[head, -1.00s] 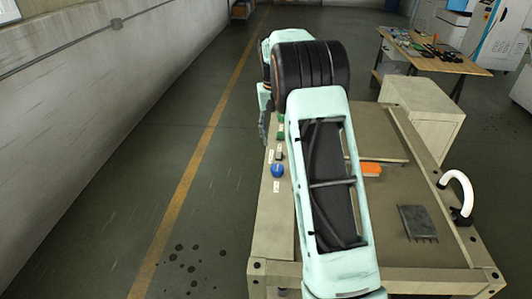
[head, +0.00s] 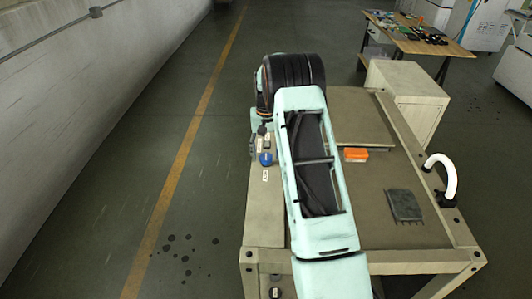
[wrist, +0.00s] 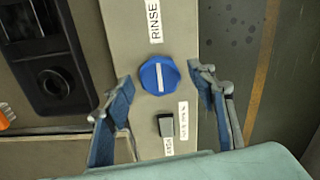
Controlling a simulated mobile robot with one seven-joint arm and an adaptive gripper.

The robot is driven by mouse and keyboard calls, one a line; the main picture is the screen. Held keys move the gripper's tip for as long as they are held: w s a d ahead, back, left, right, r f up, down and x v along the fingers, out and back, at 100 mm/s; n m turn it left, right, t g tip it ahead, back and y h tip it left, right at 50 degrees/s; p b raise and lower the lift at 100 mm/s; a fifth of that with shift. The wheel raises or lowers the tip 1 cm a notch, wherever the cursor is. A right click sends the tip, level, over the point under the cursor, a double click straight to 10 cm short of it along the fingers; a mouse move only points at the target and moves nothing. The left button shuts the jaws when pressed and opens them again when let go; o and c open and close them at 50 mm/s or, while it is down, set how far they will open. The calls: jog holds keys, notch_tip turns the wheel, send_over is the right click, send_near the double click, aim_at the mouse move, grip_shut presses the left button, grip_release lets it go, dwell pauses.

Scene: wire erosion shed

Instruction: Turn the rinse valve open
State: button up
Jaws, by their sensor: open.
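The rinse valve is a blue round knob (wrist: 160,75) with a white line across it, in the wrist view beside a white RINSE label (wrist: 153,20). The line runs nearly up and down in that view, roughly toward the label. My gripper (wrist: 157,88) is open, with one blue-padded finger to the left of the knob and one to the right. Both fingers look apart from the knob. The knob (head: 266,159) also shows in the head view at the table's left edge strip, just left of my arm. My gripper is mostly hidden there.
A small dark switch (wrist: 166,125) with labels is close to the knob. A black fixture (wrist: 50,85) lies left of it.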

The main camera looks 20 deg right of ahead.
jog(key=shift+f, duration=0.1)
jog(key=c, duration=1.2)
jog(key=shift+o, duration=0.2)
jog(key=shift+n, duration=0.3)
jog(key=n+b, duration=0.2)
jog(key=n, duration=0.1)
jog(key=shift+f+n, duration=0.1)
jog(key=shift+n, duration=0.2)
jog(key=n+b, duration=0.1)
jog(key=n, duration=0.3)
jog(key=shift+n, duration=0.3)
jog(key=n, duration=0.4)
jog(key=shift+n+b, duration=0.3)
jog(key=shift+n, duration=2.3)
